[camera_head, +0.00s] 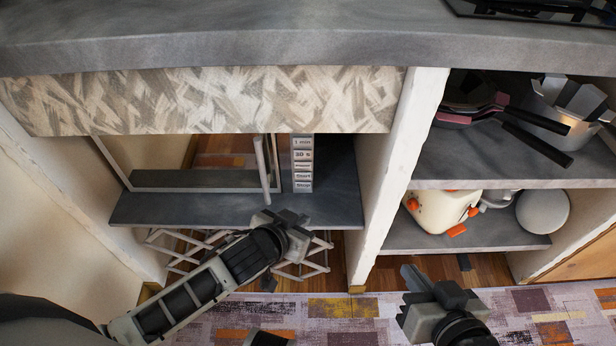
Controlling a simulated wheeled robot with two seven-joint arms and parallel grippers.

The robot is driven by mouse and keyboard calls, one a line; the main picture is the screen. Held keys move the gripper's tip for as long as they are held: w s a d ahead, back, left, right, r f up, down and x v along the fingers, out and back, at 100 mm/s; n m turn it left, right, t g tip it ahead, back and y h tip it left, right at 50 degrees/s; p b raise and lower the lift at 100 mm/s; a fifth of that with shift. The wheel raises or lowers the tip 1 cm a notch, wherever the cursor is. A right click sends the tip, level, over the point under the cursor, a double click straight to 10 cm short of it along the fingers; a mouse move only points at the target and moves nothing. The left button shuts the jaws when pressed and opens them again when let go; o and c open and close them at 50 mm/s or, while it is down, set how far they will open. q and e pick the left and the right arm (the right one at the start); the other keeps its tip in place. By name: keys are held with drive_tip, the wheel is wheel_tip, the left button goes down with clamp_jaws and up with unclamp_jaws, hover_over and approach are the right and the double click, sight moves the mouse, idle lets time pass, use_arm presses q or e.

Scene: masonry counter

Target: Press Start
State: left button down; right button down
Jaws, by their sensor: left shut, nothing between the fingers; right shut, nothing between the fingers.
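A microwave (195,180) with a mirror-like glass door and a vertical handle (262,168) stands on the left shelf under the counter; its door looks shut. Its button panel is right of the handle, with labels that read 1 min, 30 s, a blurred one, Start and Stop. The Start button (303,176) is second from the bottom. My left gripper (284,218) is shut and empty, just below the panel and in front of the shelf edge, apart from the button. My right gripper (418,283) is shut and empty, low in front of the right shelves.
A grey counter (230,45) overhangs the microwave. A white post (398,165) separates the two bays. Right shelves hold pans (470,105), a pot (555,105), a cream toaster-like appliance (440,208) and a round grey object (543,212). A white rack (305,262) stands below the microwave shelf.

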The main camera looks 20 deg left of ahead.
sight(303, 176)
drive_tip(key=shift+s+r, duration=0.1)
idle(0.3)
